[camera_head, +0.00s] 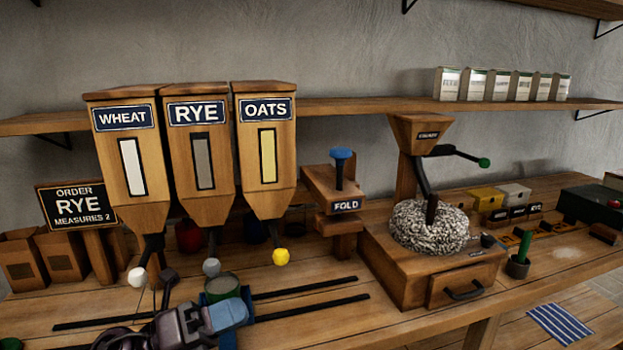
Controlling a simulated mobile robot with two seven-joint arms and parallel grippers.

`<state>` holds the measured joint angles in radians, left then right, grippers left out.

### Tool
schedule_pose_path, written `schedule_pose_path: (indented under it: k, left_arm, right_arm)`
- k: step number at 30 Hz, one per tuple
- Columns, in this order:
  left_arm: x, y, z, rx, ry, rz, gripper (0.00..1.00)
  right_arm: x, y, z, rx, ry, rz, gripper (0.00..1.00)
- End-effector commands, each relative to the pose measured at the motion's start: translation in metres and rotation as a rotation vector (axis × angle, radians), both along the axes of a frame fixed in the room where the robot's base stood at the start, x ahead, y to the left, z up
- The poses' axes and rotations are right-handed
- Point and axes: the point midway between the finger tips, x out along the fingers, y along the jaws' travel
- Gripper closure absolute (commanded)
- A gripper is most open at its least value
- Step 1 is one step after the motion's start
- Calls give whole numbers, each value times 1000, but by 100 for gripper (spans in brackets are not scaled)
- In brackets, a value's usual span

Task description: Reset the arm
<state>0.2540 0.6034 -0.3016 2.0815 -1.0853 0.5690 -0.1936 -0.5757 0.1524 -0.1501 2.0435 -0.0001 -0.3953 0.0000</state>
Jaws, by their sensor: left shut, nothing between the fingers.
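My left arm comes in at the bottom left, low over the bench. Its gripper (168,277) looks shut and empty, just right of the white knob under the WHEAT hopper (128,150). I cannot tell whether it touches the knob. The RYE hopper (203,150) with a grey knob and the OATS hopper (268,150) with a yellow knob stand to the right. A green-rimmed measure (222,286) stands below the RYE spout, behind my arm, partly hidden by it. My right gripper is not in view.
Dark rails (315,307) run along the bench top. An order sign (76,205) reads RYE, MEASURES 2. Paper bags (60,255) stand at the left. The FOLD press (342,190) and a wooden mill (430,265) with a green-ended crank stand to the right. A shelf (360,105) crosses above.

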Motion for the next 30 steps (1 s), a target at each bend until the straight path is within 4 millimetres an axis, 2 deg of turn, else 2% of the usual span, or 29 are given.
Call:
schedule_pose_path:
  k: [5, 8, 13, 17, 21, 25, 27, 30]
  left_arm:
    - [-1, 36, -44, -349, 355, 184, 100]
    - [-4, 61, -77, -531, 554, 302, 100]
    - [-26, 104, -149, -829, 898, 520, 100]
    - [-61, 131, -213, -1049, 1160, 699, 100]
    - [-110, 150, -274, -1258, 1410, 876, 100]
    - [-152, 156, -313, -1400, 1578, 996, 100]
    - [-168, 157, -326, -1450, 1639, 1039, 100]
    - [-182, 157, -336, -1494, 1691, 1074, 100]
  right_arm:
    - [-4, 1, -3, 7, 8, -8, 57]
    - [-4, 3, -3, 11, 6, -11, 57]
    - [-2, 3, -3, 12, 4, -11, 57]
    - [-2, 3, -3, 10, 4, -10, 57]
    - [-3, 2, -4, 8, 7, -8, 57]
    - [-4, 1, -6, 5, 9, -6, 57]
    - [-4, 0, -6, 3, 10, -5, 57]
    - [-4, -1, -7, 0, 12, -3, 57]
